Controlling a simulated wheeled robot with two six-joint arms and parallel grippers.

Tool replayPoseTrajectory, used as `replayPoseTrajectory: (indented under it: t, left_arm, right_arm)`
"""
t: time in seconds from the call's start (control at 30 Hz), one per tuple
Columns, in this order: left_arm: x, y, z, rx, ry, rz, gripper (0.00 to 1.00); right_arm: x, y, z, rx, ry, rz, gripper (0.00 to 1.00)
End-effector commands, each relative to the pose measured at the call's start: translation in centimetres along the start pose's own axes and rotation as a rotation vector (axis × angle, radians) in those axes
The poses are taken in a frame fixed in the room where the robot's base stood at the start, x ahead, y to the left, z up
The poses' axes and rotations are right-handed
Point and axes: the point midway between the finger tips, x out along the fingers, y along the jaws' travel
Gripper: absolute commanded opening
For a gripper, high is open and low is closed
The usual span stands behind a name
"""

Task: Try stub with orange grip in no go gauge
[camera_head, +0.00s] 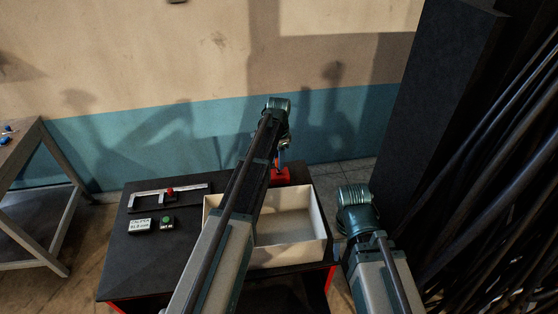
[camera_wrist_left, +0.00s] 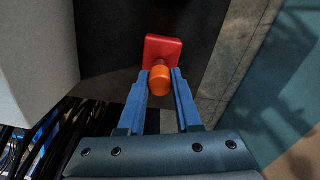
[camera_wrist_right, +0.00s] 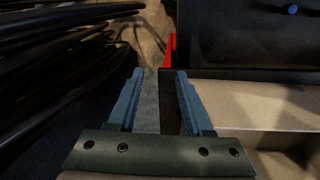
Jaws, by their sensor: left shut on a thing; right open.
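A stub with an orange grip (camera_wrist_left: 160,80) is between the blue fingertips of my left gripper (camera_wrist_left: 161,74), which is shut on it. A red block (camera_wrist_left: 163,50), which looks like the gauge, lies directly beyond the grip; the stub's far end is hidden, so I cannot tell whether it is in the block. In the head view the red block (camera_head: 281,177) stands at the bench's back right, behind the tray, partly covered by my left arm. My right gripper (camera_wrist_right: 159,76) is open and empty, to the right of the bench.
An open pale tray (camera_head: 318,212) sits on the black bench (camera_head: 120,262). A caliper-like tool (camera_head: 150,198), a white-labelled block (camera_head: 140,225) and a green-topped block (camera_head: 167,222) lie left of it. Dark pipes (camera_head: 490,190) crowd the right side.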

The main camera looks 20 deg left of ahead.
Motion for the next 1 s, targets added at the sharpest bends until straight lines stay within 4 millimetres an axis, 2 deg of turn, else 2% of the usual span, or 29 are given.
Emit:
replayPoseTrajectory:
  t: [1.0]
  left_arm:
    - [0.79, -0.02, -0.05, 0.000, 0.000, 0.000, 0.00]
  right_arm:
    - [0.79, -0.07, -0.05, 0.000, 0.000, 0.000, 0.50]
